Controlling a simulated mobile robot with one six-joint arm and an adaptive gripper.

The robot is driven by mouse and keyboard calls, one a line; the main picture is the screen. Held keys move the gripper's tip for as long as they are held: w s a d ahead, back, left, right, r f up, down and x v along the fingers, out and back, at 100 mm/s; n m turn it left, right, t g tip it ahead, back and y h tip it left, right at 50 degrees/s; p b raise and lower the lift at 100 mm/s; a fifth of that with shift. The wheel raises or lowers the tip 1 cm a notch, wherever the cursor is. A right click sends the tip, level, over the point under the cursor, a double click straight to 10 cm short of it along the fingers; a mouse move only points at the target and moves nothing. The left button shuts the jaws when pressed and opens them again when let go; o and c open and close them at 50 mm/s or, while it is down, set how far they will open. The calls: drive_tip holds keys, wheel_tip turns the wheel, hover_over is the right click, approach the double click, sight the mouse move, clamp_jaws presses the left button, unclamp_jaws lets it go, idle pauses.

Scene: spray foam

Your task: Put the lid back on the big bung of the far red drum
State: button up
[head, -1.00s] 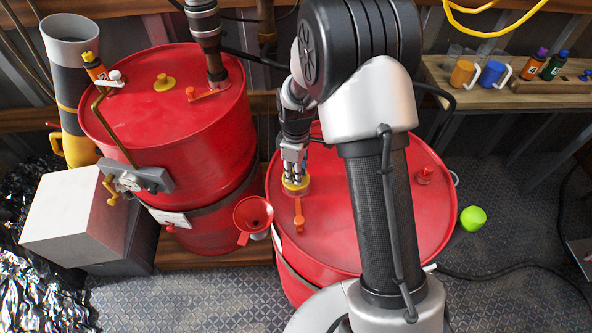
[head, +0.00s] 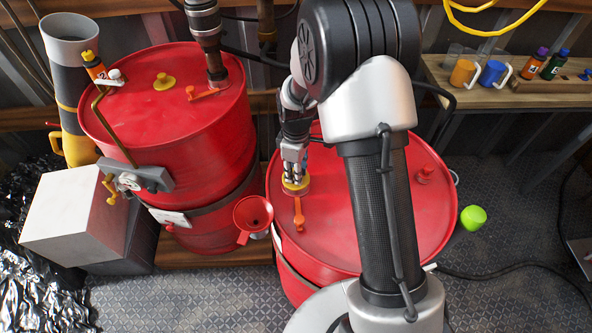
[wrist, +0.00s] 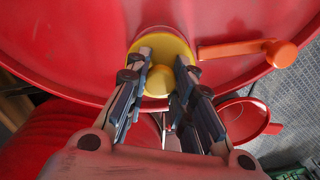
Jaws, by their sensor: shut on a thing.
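The right red drum (head: 405,225) stands under my arm; the left red drum (head: 140,85) stands further back. My gripper (head: 293,168) is shut on a round yellow lid (head: 295,188) at the left part of the right drum's top. In the wrist view, the fingers of my gripper (wrist: 162,62) stand either side of the knob of the yellow lid (wrist: 160,80). The bung under the lid is hidden, and I cannot tell whether the lid is seated. Another yellow cap (head: 164,82) sits on the left drum.
An orange handle (head: 298,213) lies on the right drum next to the lid. A red funnel (head: 253,216) hangs between the drums. A pump pipe (head: 205,35) rises from the left drum. A shelf (head: 485,100) holds mugs and bottles at the right.

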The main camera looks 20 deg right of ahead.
drive_tip(key=o, duration=1)
drive_tip(key=shift+o, duration=0.4)
drive_tip(key=o, duration=0.4)
drive_tip(key=shift+o, duration=0.2)
drive_tip(key=shift+r+p, duration=2.55)
drive_tip(key=shift+r, duration=0.95)
drive_tip(key=shift+c, duration=0.5)
